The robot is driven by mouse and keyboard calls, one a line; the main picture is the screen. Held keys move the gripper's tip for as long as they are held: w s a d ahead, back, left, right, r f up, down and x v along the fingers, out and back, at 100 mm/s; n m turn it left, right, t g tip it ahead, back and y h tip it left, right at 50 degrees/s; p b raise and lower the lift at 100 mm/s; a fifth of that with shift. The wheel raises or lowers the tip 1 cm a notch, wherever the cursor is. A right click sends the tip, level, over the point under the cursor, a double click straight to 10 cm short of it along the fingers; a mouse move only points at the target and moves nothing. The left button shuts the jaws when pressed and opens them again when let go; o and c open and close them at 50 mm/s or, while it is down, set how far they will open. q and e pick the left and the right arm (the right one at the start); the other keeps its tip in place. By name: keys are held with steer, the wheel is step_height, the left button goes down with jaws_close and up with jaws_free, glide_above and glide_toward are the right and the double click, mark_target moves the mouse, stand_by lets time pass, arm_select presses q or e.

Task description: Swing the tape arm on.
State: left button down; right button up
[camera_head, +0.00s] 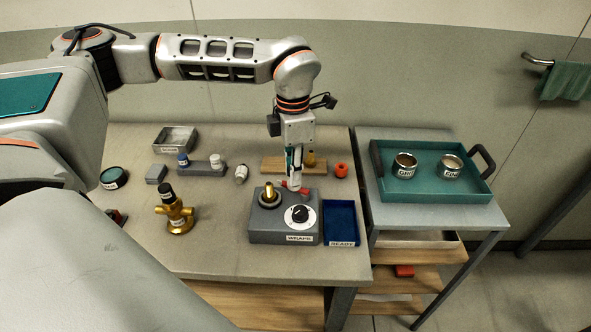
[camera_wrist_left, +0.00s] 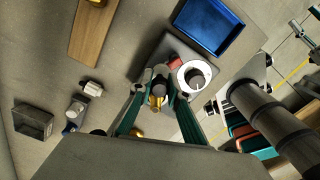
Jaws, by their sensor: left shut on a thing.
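The grey WRAPS block (camera_head: 268,232) stands near the table's front right, with a brass post (camera_head: 269,194) and a black knob on a white dial (camera_head: 300,215). My left gripper (camera_head: 294,185) points down behind the dial, shut on a small part at the block that I take for the tape arm; the fingers mostly hide it. Small red parts (camera_head: 304,190) show beside the fingertips. In the left wrist view the fingertips (camera_wrist_left: 160,78) are close to the brass post (camera_wrist_left: 157,91), with a red part (camera_wrist_left: 174,62) and the dial (camera_wrist_left: 195,76) beside them. My right gripper is out of view.
A blue READY tray (camera_head: 341,224) adjoins the block's right side. A brass valve (camera_head: 178,214), a grey holder with small bottles (camera_head: 203,167) and a wooden strip (camera_head: 280,165) stand around. A teal tray (camera_head: 438,194) with two tins is on the side cart.

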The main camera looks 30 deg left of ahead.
arm_select(q)
steer(key=n, duration=0.2)
steer(key=s+n+b, duration=0.1)
steer(key=n, duration=0.2)
steer(key=shift+s+d, duration=0.15)
steer(key=shift+d, duration=0.05)
stand_by(0.4)
steer(key=c, duration=1.9)
jaws_free()
step_height(320, 180, up, 12)
steer(key=shift+s, duration=0.1)
